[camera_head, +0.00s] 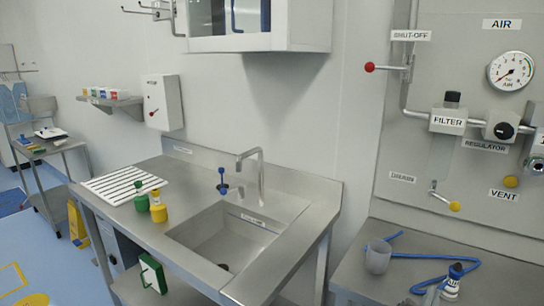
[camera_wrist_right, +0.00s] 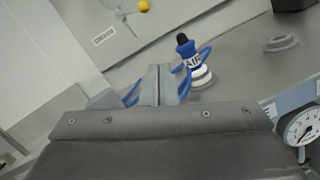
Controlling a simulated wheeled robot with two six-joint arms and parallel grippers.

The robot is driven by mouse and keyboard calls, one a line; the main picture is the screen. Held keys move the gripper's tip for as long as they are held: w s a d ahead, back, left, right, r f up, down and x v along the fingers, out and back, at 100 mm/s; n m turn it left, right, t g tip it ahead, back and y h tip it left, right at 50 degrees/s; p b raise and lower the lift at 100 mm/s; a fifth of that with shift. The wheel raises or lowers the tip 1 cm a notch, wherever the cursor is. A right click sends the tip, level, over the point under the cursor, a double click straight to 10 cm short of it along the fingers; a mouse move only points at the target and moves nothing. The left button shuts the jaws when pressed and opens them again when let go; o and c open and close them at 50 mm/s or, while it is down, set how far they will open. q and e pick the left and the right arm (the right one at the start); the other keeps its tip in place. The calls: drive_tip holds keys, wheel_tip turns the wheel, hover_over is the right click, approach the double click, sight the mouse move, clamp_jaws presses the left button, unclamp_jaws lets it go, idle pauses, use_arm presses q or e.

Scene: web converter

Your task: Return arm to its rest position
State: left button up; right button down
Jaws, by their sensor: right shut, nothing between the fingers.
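My right gripper (camera_wrist_right: 159,84) shows in the right wrist view, its two grey fingers pressed together with nothing between them. In the head view, the same fitting (camera_head: 452,279) stands at the bottom right on a grey bench. A blue hose (camera_head: 430,281) lies by it. My left gripper is in neither view.
A grey cup (camera_head: 378,257) stands on the right bench (camera_head: 500,262). A sink (camera_head: 225,240) with a tap (camera_head: 251,170) is at the centre.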

drive_tip(key=s+d+f+m+g+y, duration=0.35)
drive_tip(key=s+f+m+g, duration=0.35)
drive_tip(key=s+f+m, duration=0.6)
drive_tip(key=s+a+f+m+g+y, duration=0.2)
drive_tip(key=s+a+m+y, duration=0.25)
drive_tip(key=s, duration=0.45)
drive_tip(key=s+a+f+m+g+y, duration=0.2)
drive_tip(key=s+a+m+y, duration=0.15)
drive_tip(key=s+m, duration=0.4)
wheel_tip(320, 180, down, 25)
drive_tip(key=s+n+g, duration=0.2)
drive_tip(key=s, duration=0.1)
drive_tip(key=s+f, duration=1.4)
drive_tip(key=shift+a+f+g+y, duration=0.15)
drive_tip(key=shift+a+g+y, duration=0.15)
drive_tip(key=shift+g+y, duration=0.1)
